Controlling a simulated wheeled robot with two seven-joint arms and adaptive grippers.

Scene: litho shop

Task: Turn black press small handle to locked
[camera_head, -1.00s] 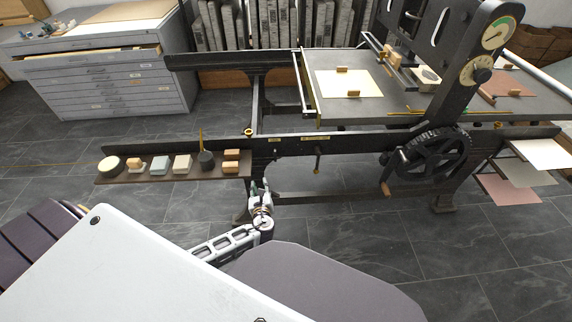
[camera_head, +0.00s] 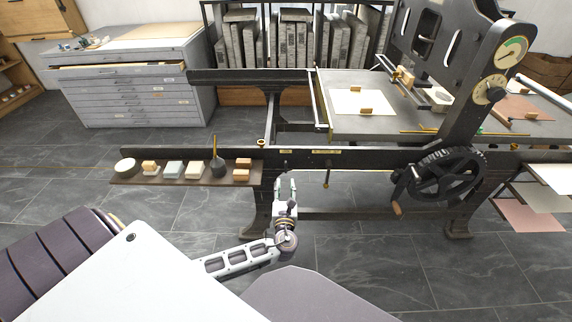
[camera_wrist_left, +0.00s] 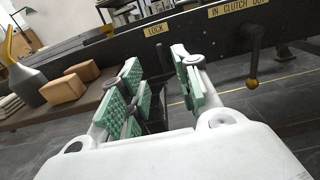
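The black press (camera_head: 390,157) spans the middle of the head view. Its side rail carries a LOCK plate (camera_wrist_left: 155,29) and an IN CLUTCH OUT plate (camera_wrist_left: 240,7), seen in the left wrist view. A dark upright shape (camera_wrist_left: 156,92) below the LOCK plate shows between my fingers and may be the small handle, but it is mostly hidden. A separate black lever with a brass knob (camera_wrist_left: 253,68) hangs below the clutch plate. My left gripper (camera_head: 285,184) is open in front of the rail below the LOCK plate, its green pads (camera_wrist_left: 163,82) apart. My right gripper is not in view.
A dark shelf (camera_head: 130,179) with several blocks and a dark pot (camera_head: 217,167) lies just left of my left gripper. A spoked black wheel (camera_head: 444,175) with a wooden crank grip stands to the right. Floor is clear before the press.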

